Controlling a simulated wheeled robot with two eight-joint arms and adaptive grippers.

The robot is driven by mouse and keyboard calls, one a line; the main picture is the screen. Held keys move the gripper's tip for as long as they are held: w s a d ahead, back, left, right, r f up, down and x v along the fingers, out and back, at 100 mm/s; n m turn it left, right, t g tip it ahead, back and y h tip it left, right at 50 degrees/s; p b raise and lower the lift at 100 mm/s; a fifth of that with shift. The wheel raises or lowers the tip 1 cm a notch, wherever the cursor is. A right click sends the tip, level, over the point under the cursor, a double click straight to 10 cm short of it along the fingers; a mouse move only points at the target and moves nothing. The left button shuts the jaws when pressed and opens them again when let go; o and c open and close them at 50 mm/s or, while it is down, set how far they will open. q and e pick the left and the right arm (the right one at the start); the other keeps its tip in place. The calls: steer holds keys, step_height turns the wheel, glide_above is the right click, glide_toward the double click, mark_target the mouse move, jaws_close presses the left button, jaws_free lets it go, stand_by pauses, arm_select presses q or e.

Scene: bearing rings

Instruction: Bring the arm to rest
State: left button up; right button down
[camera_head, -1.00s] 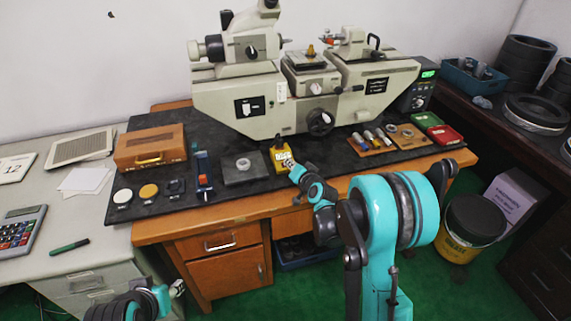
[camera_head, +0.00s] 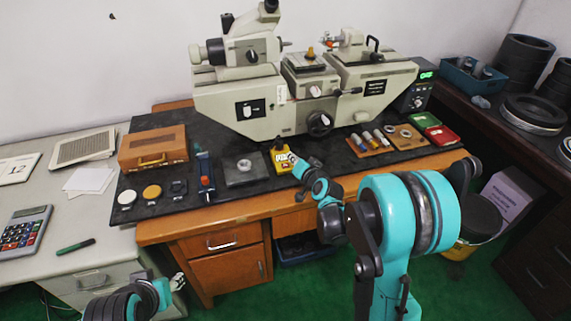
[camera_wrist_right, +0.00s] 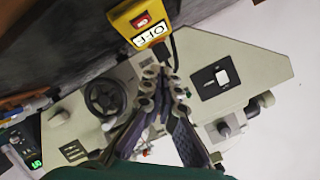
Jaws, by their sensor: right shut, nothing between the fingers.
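My right arm reaches in from the lower right of the head view. Its gripper (camera_head: 293,158) is at the front edge of the dark mat, over or beside the yellow switch box (camera_head: 281,165); the head view does not show whether they touch. In the right wrist view the gripper fingers (camera_wrist_right: 167,76) are together with nothing between them, and the yellow box (camera_wrist_right: 140,20), marked OFF, is just past their tips. My left gripper (camera_head: 177,282) is low at the left, in front of the desk drawers; its fingers are too small to read.
The large measuring machine (camera_head: 225,105) stands behind the right gripper. A wooden case (camera_head: 152,148), a grey block with a ring (camera_head: 244,168) and a wooden tray of small parts (camera_head: 370,143) are on the mat (camera_head: 220,200). Green floor is open in front.

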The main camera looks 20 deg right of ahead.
steer(key=s+a+r+n+g, duration=0.2)
steer(key=s+a+r, duration=0.15)
steer(key=s, duration=0.35)
steer(key=s+f+n+g+h, duration=0.1)
steer(key=s+n+g, duration=0.4)
steer(key=s, duration=2.2)
steer(key=shift+s+a+f+h, duration=0.25)
steer(key=shift+s+f+h, duration=0.05)
steer(key=shift+s+f, duration=0.05)
